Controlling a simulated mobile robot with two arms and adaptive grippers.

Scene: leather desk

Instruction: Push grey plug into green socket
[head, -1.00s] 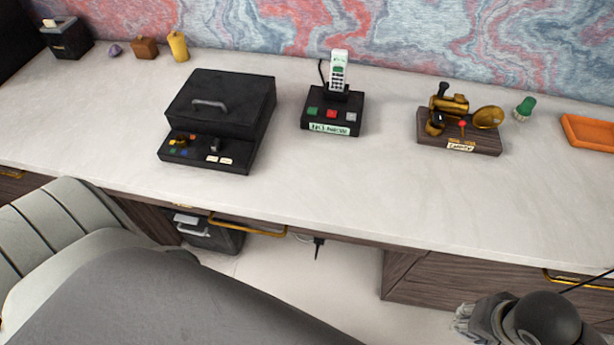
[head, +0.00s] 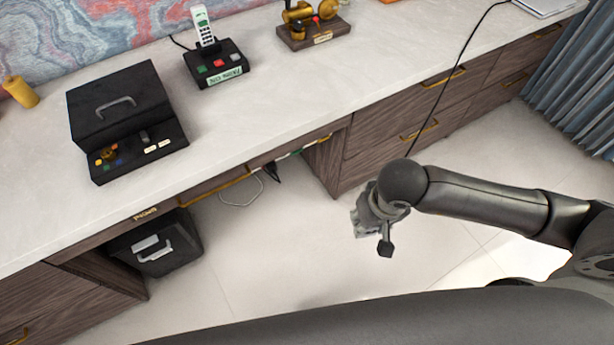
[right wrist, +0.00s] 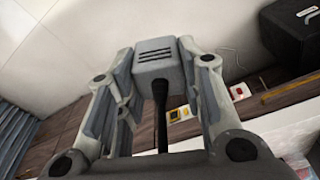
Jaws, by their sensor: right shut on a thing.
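My right gripper (head: 366,216) hangs below desk height in front of the drawers. In the right wrist view (right wrist: 160,85) its two fingers are shut on the grey plug (right wrist: 160,64), a block with dark slots and a black cord. The plug cannot be made out clearly in the head view. In the wrist view, a yellow-framed socket (right wrist: 179,114) and a red-and-white one (right wrist: 240,92) lie beyond the plug. My left gripper is not in view.
A gold rail (head: 214,188) runs along the desk front. A thin black cable (head: 450,80) rises from behind my right arm to the desktop. Drawers (head: 430,110) stand behind my gripper; the pale floor is clear.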

